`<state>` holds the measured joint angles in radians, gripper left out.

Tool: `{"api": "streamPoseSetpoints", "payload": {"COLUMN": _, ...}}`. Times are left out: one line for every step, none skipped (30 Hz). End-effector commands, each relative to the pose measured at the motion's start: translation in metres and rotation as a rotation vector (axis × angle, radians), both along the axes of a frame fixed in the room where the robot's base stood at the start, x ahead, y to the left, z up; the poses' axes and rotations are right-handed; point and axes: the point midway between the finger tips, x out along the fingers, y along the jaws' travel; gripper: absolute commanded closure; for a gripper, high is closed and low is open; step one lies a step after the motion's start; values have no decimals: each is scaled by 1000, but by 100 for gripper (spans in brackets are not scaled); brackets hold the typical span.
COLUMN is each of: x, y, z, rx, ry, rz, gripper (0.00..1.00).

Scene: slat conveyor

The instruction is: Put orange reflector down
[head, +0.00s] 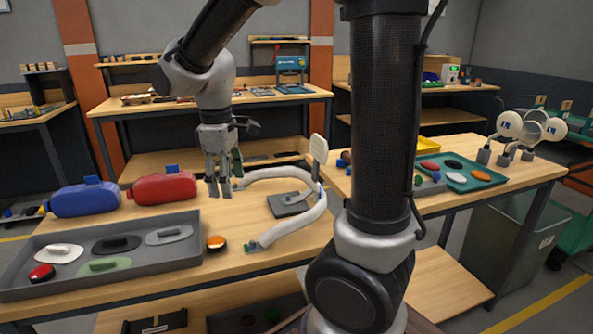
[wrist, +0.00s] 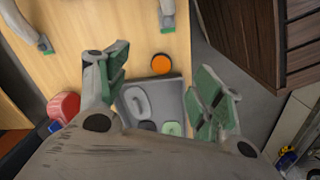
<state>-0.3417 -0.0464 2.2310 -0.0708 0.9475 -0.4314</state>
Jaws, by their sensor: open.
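The orange reflector (head: 216,243), a small round disc with a dark rim, lies on the wooden table (head: 262,262), just right of the grey tray. It also shows in the wrist view (wrist: 161,64), beyond the tray's end and apart from it. My gripper (head: 219,190) is above the table, behind the reflector in the head view. Its fingers are spread, with nothing between them. In the wrist view the green-padded fingertips (wrist: 163,82) stand wide apart on either side of the reflector and tray. No contact with the reflector shows.
The grey tray (head: 190,262) holds several handled plates and a red disc (head: 41,273). Blue (head: 84,198) and red (head: 163,187) cases stand behind it. A white curved frame (head: 300,222) stands to the right. A green tray (head: 494,183) with coloured discs is on the right-hand table.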

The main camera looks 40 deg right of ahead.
Motion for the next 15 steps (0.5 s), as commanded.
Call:
{"api": "streamPoseSetpoints", "payload": {"x": -18, "y": -21, "z": 18, "rx": 25, "ry": -49, "rz": -96, "gripper": 33}}
{"api": "streamPoseSetpoints", "payload": {"x": -29, "y": -32, "z": 27, "rx": 39, "ry": -75, "rz": -156, "gripper": 33}}
{"api": "streamPoseSetpoints", "payload": {"x": -44, "y": -46, "z": 36, "rx": 58, "ry": -108, "rz": -236, "gripper": 33}}
{"api": "streamPoseSetpoints", "payload": {"x": -56, "y": -55, "z": 43, "rx": 74, "ry": -133, "rz": -296, "gripper": 33}}
{"api": "streamPoseSetpoints", "payload": {"x": -68, "y": -64, "z": 48, "rx": 88, "ry": -157, "rz": -353, "gripper": 33}}
{"api": "streamPoseSetpoints", "payload": {"x": -84, "y": -74, "z": 53, "rx": 107, "ry": -188, "rz": -427, "gripper": 33}}
{"api": "streamPoseSetpoints", "payload": {"x": -95, "y": -81, "z": 56, "rx": 120, "ry": -210, "rz": -479, "gripper": 33}}
{"api": "streamPoseSetpoints", "payload": {"x": -105, "y": -87, "z": 59, "rx": 134, "ry": -232, "rz": -526, "gripper": 33}}
{"api": "streamPoseSetpoints", "payload": {"x": -118, "y": -93, "z": 61, "rx": 151, "ry": -257, "rz": -586, "gripper": 33}}
{"api": "streamPoseSetpoints", "payload": {"x": -127, "y": -97, "z": 62, "rx": 162, "ry": -273, "rz": -626, "gripper": 33}}
{"api": "streamPoseSetpoints", "payload": {"x": -135, "y": -100, "z": 62, "rx": 173, "ry": -289, "rz": -662, "gripper": 33}}
{"api": "streamPoseSetpoints", "payload": {"x": -143, "y": -104, "z": 62, "rx": 184, "ry": -306, "rz": -701, "gripper": 33}}
{"api": "streamPoseSetpoints", "payload": {"x": -149, "y": -106, "z": 63, "rx": 191, "ry": -317, "rz": -726, "gripper": 33}}
{"api": "streamPoseSetpoints", "payload": {"x": -153, "y": -107, "z": 62, "rx": 198, "ry": -325, "rz": -747, "gripper": 33}}
{"api": "streamPoseSetpoints", "payload": {"x": -158, "y": -109, "z": 62, "rx": 203, "ry": -334, "rz": -769, "gripper": 33}}
